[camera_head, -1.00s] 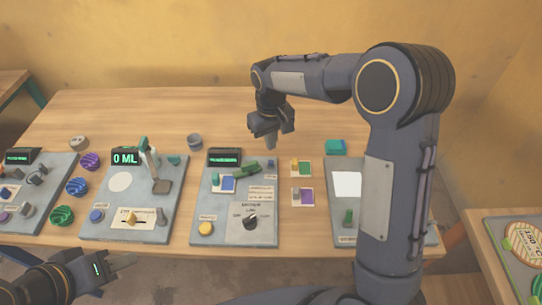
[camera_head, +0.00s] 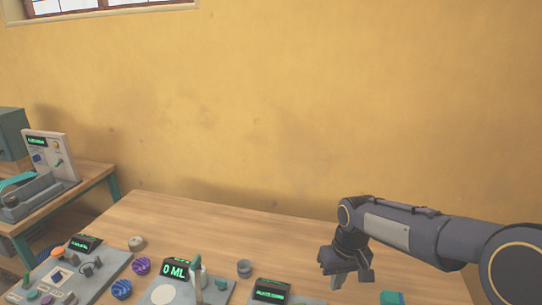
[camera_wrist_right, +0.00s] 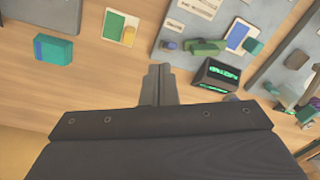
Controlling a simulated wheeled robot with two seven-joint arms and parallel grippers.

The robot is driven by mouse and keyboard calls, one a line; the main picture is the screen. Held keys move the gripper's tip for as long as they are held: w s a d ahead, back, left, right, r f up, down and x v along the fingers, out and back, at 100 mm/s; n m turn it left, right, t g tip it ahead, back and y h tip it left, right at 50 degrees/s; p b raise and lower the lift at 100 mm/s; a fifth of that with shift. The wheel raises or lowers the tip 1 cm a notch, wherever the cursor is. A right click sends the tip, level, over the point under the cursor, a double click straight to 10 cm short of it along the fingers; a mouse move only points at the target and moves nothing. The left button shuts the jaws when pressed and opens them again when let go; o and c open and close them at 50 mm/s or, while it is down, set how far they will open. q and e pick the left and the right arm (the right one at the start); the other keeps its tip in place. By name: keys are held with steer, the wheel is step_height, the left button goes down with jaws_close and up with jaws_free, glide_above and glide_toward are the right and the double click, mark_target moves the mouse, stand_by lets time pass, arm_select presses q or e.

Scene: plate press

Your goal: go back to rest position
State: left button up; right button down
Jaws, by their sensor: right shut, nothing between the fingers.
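My right gripper (camera_head: 340,277) is above the back part of the wooden table (camera_head: 215,222), with its fingers pointing down. It also shows in the right wrist view (camera_wrist_right: 160,72), where its fingers are together and hold nothing. It is apart from the panels, to the right of the display box (camera_head: 272,292). My arm reaches in from the right side of the head view. My left gripper is not in the head view now.
Grey panels with displays and knobs, one reading "0 ML" (camera_head: 176,269), line the table's front. A side table with a machine (camera_head: 38,192) is at left. The table's back strip is clear.

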steer(key=s+d+r+m+t+y, duration=0.1)
steer(key=s+d+r, duration=0.15)
steer(key=s, duration=0.45)
steer(key=s+d+r+m+t+y, duration=0.15)
steer(key=s+r, duration=0.25)
steer(key=s, duration=0.4)
steer(key=s+f+m+t, duration=0.1)
steer(key=s+f+t, duration=0.1)
steer(key=s, duration=0.8)
steer(key=shift+a+t, duration=0.2)
steer(key=shift+t, duration=0.15)
steer(key=shift+y, duration=0.25)
